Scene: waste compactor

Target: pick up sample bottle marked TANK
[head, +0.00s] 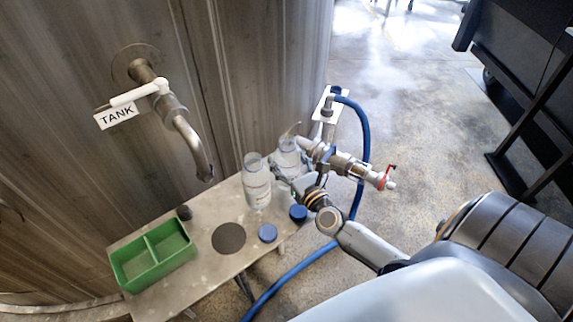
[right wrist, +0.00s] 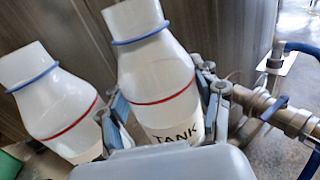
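The sample bottle marked TANK (right wrist: 160,85) is clear to white, with a blue ring at its neck and a red line round its body. In the head view it is the right one of two bottles (head: 288,153), standing at the bench's far right end. My right gripper (right wrist: 163,100) has one finger on each side of this bottle. A small gap shows beside the left finger, so the fingers look open around it. The bottle's lower part is hidden by my gripper. My left gripper is not in view.
A second, similar bottle (head: 257,182) stands close on the left. The bench (head: 190,270) also holds blue caps (head: 267,233), a dark disc (head: 228,238) and a green tray (head: 152,253). A tap with a TANK sign (head: 116,115) and a valve with blue hose (head: 363,130) are nearby.

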